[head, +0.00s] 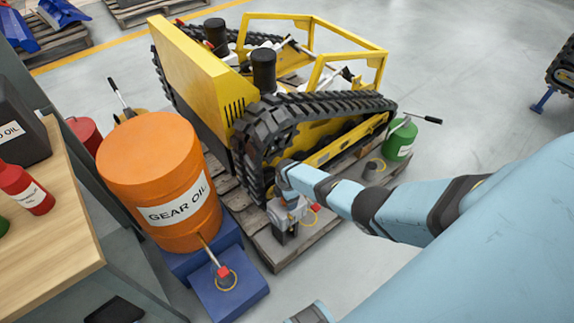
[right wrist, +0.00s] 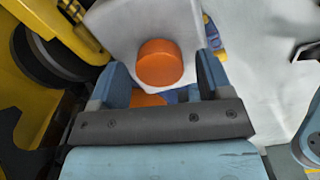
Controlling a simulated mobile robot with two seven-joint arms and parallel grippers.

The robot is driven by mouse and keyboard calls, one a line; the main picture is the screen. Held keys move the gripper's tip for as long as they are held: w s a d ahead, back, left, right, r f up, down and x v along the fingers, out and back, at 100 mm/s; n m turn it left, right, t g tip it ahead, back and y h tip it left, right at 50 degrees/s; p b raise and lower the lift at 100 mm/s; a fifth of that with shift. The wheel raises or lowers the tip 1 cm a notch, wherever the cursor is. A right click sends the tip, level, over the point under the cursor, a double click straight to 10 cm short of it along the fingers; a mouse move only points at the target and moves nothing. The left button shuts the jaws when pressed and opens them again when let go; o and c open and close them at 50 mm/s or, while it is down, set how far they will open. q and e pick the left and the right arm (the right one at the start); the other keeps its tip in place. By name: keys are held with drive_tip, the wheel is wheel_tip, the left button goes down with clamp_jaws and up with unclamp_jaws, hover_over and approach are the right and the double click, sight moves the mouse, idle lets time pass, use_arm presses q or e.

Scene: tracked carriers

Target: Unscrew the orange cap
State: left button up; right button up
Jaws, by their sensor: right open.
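The orange cap (right wrist: 160,62) is a short round disc on a pale grey housing (right wrist: 125,28) in the right wrist view. My right gripper (right wrist: 162,66) is open, with one finger on each side of the cap and gaps between them and it. In the head view my right gripper (head: 290,197) is low beside the track of the yellow carrier (head: 205,80), above the pallet edge. I cannot make out the cap in the head view. My left gripper is in neither view.
An orange gear oil drum (head: 150,165) stands on blue supports left of the gripper. A wooden bench (head: 60,245) with red containers is at far left. A green can (head: 398,142) stands at the pallet's right end. The floor behind the carrier is mostly clear.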

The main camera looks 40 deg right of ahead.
drive_tip(key=m, duration=0.3)
drive_tip(key=shift+a+r, duration=0.1)
drive_tip(key=m, duration=0.4)
drive_tip(key=shift+p, duration=0.4)
drive_tip(key=m, duration=0.7)
drive_tip(key=shift+p, duration=0.3)
drive_tip(key=m, duration=1.3)
drive_tip(key=shift+p, duration=0.3)
drive_tip(key=c, duration=0.7)
drive_tip(key=shift+c, duration=0.2)
